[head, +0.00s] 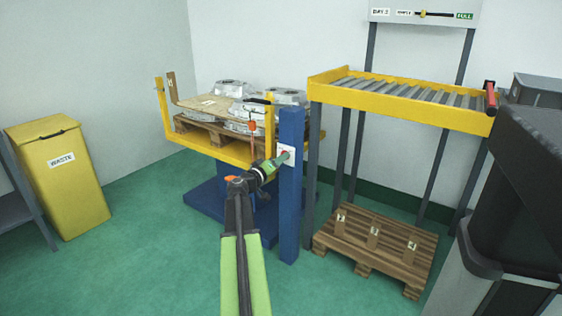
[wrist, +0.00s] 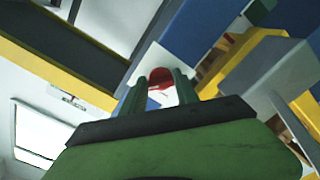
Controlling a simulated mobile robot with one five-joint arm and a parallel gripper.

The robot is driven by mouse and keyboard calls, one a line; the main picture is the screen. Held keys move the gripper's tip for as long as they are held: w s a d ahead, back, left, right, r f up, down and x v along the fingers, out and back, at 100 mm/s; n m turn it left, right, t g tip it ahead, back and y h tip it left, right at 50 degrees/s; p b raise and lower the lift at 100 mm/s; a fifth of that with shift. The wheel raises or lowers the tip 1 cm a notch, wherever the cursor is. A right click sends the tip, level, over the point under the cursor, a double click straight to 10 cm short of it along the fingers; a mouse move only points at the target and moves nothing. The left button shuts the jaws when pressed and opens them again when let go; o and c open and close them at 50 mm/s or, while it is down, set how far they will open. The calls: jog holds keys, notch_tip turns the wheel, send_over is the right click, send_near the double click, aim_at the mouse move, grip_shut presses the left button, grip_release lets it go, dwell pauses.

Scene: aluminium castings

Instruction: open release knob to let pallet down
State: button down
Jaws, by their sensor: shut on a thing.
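The red release knob (wrist: 159,79) sits on a white plate (head: 291,157) on the blue post (head: 290,200). My gripper (head: 284,156) reaches to the plate and is shut on the knob. In the wrist view its two green fingers (wrist: 160,88) stand on either side of the knob. In the head view the fingers hide most of the knob. A wooden pallet (head: 207,138) with several silver castings (head: 231,88) is up on the yellow lift frame (head: 232,153), left of the post.
A yellow roller conveyor (head: 400,104) stands right of the post, with an empty wooden pallet (head: 376,245) on the floor below. A yellow waste bin (head: 62,185) stands at the left. Dark grey containers (head: 530,165) fill the right edge. Green floor is clear at front left.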

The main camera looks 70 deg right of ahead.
jog(key=shift+s+m, duration=0.1)
jog(key=shift+m, duration=0.3)
jog(key=c, duration=0.9)
grip_release()
jog(key=v, duration=1.7)
jog(key=shift+a, duration=0.2)
